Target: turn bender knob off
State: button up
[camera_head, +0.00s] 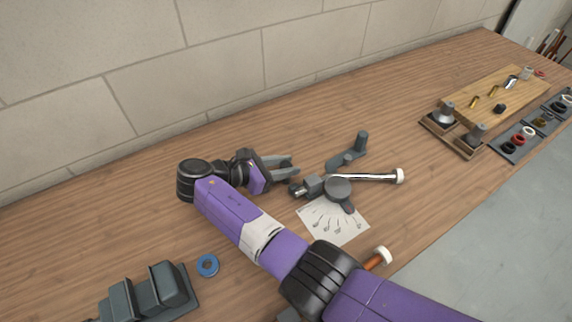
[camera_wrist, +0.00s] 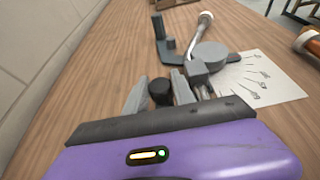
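The bender has a grey round body (camera_head: 338,187), also in the wrist view (camera_wrist: 209,54), with a grey block and a long silver handle (camera_head: 365,178) ending in a white tip. A small dark knob (camera_head: 293,187) shows at the block's left end in the head view. My gripper (camera_head: 292,167) is open, its fingers apart, just left of the bender. In the wrist view a dark round piece (camera_wrist: 160,92), seemingly the knob, shows between the open fingers (camera_wrist: 159,77). I cannot tell whether they touch it.
A printed sheet (camera_head: 335,226) lies by the bender, and a dark bracket (camera_head: 348,153) stands behind it. A blue ring (camera_head: 207,265) and a grey vise-like block (camera_head: 150,292) are at lower left. A wooden board (camera_head: 490,95) with fittings is at right. A wall runs behind the bench.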

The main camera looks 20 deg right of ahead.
jog(key=o, duration=0.4)
jog(key=shift+c, duration=0.2)
jog(key=shift+b+v, duration=0.65)
jog(key=shift+v, duration=3.25)
